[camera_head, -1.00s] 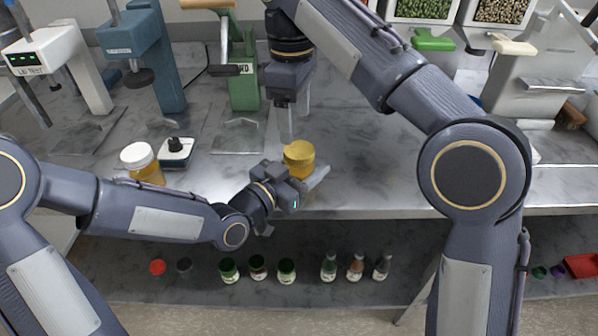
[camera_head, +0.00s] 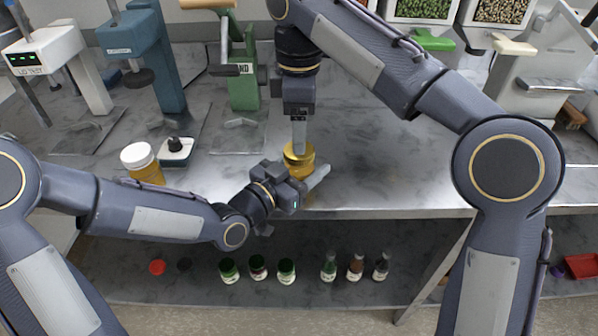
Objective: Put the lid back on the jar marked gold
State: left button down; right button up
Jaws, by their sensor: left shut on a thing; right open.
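A gold-coloured jar (camera_head: 305,173) stands at the front of the counter, with a gold, lid-like top. Its marking cannot be read. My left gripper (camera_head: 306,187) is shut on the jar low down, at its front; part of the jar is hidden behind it. My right gripper (camera_head: 299,147) points straight down over the jar, open, with its fingertips at the gold top. I cannot tell whether the fingers touch the top, or whether the top is a separate lid.
An amber jar with a white lid (camera_head: 142,162) and a small scale-like device (camera_head: 176,150) stand to the left. A green press (camera_head: 240,80) stands behind. The counter right of the jar is clear.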

jog(key=shift+f, duration=2.15)
jog(key=c, duration=1)
jog(key=o, duration=1.2)
notch_tip(320, 180, up, 8)
jog(key=shift+f, duration=0.25)
